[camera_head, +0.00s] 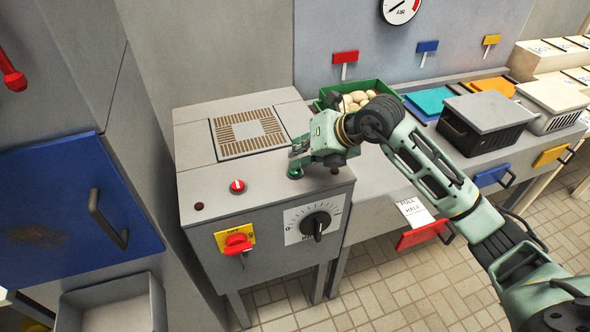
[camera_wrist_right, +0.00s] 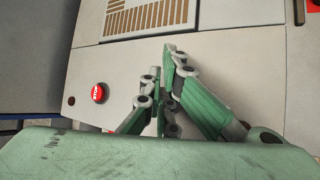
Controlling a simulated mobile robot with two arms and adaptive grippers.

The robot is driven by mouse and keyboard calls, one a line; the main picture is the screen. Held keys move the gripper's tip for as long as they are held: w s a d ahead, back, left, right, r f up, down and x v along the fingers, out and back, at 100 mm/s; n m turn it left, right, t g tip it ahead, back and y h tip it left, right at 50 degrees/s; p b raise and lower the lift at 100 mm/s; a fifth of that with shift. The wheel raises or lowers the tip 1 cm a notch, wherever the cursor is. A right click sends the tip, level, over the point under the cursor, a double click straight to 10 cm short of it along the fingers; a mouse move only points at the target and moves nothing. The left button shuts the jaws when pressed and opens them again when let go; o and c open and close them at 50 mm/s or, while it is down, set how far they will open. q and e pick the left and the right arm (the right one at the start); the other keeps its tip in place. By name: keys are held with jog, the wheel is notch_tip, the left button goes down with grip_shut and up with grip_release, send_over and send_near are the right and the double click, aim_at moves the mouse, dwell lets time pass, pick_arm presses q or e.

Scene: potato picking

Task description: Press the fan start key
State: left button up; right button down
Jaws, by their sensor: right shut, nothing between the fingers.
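The green start key (camera_head: 295,172) sits on the sloped top of the grey fan cabinet, right of the red stop button (camera_head: 237,186). My right gripper (camera_head: 297,152) is shut and empty, with its fingertips right at the green key; I cannot tell whether they touch it. In the right wrist view my shut fingers (camera_wrist_right: 165,68) reach over the cabinet top, and the stop button (camera_wrist_right: 98,93) shows to their left. The green key is hidden there. My left gripper is not in view.
The cabinet has a vent grille (camera_head: 250,132), a black dial (camera_head: 316,223) and a red switch on a yellow plate (camera_head: 237,243). A green crate of potatoes (camera_head: 357,100) stands behind my right arm. Black (camera_head: 480,133) and white (camera_head: 551,110) crates stand farther right.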

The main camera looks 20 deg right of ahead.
jog(key=shift+f, duration=0.4)
dwell(0.4)
jog(key=shift+r+p, duration=0.4)
jog(key=shift+r, duration=0.5)
jog(key=shift+r, duration=0.15)
notch_tip(320, 180, up, 5)
jog(key=p, duration=0.3)
dwell(0.5)
